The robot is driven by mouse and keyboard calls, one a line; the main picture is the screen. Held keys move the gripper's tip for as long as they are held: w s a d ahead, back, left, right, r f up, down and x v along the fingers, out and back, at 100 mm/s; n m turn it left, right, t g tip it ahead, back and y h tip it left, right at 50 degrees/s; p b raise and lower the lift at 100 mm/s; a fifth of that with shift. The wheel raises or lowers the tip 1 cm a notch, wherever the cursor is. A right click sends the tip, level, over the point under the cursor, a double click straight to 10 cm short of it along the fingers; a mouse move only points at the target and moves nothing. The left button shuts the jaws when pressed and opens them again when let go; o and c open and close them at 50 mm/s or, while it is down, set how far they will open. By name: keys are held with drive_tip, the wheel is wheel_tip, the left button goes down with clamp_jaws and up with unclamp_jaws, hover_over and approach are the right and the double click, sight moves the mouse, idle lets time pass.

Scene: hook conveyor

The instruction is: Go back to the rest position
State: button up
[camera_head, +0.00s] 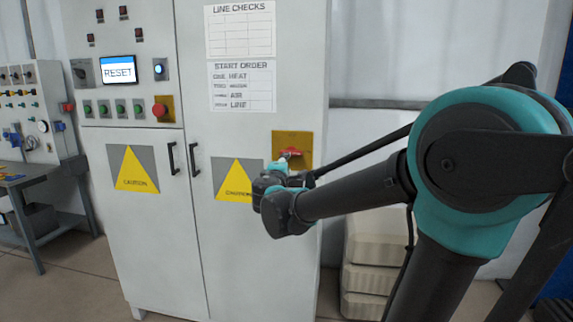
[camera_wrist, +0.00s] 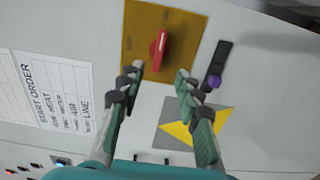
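My gripper (camera_head: 277,178) is in front of the right door of a grey control cabinet (camera_head: 230,120). In the wrist view my gripper (camera_wrist: 157,77) is open, its two fingers apart with nothing between the tips. A red rotary handle (camera_wrist: 158,52) on a yellow plate (camera_wrist: 190,30) lies just beyond the fingertips, slightly tilted. In the head view the red handle (camera_head: 291,152) and its yellow plate (camera_head: 305,143) show just above my gripper, which hides the plate's lower left. I cannot tell whether a finger touches the handle.
The cabinet has a screen reading RESET (camera_head: 118,70), buttons and caution signs (camera_head: 137,168). Pale stacked crates (camera_head: 370,262) stand right of the cabinet. A workbench (camera_head: 40,180) stands left.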

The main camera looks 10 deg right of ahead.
drive_tip(key=s+d+f+m+g, duration=0.4)
drive_tip(key=s+d+f, duration=0.2)
drive_tip(key=f, duration=0.3)
drive_tip(key=s+d+f+m+g, duration=0.4)
drive_tip(key=s+d+f, duration=0.25)
drive_tip(key=f, duration=0.25)
drive_tip(key=s+a+f+m+g+y, duration=0.2)
drive_tip(key=s+f+m, duration=0.1)
drive_tip(key=s+f, duration=0.5)
drive_tip(key=s+a+f+m+g+y, duration=0.3)
drive_tip(key=s+f, duration=0.5)
drive_tip(key=s, duration=0.1)
drive_tip(key=shift+y, duration=0.3)
drive_tip(key=shift+c, duration=0.3)
